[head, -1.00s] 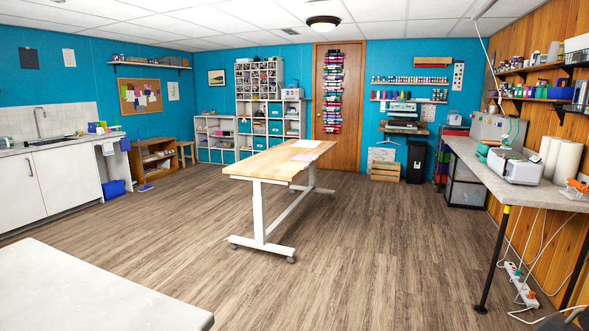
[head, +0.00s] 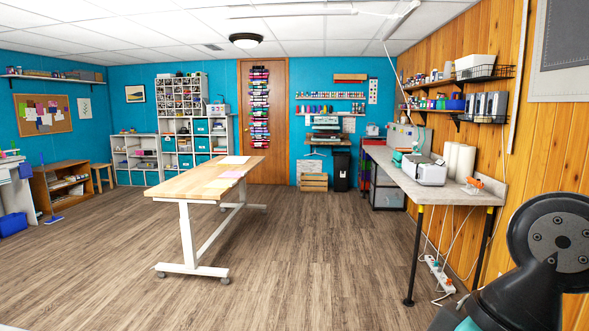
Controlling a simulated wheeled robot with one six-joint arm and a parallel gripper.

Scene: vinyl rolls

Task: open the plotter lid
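I cannot tell for certain which machine is the plotter. A white boxy machine (head: 425,171) sits on the grey counter along the right wall, and its lid state is too small to make out. A teal and white machine (head: 326,124) stands against the blue back wall, also too small to read. My gripper is out of view; only a dark part of my own arm shows at the lower right.
A wooden-topped table (head: 204,182) on white wheeled legs stands mid-room. The counter (head: 455,193) has black legs, with cables and a power strip (head: 440,273) below. Wood floor (head: 310,245) is open between table and counter.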

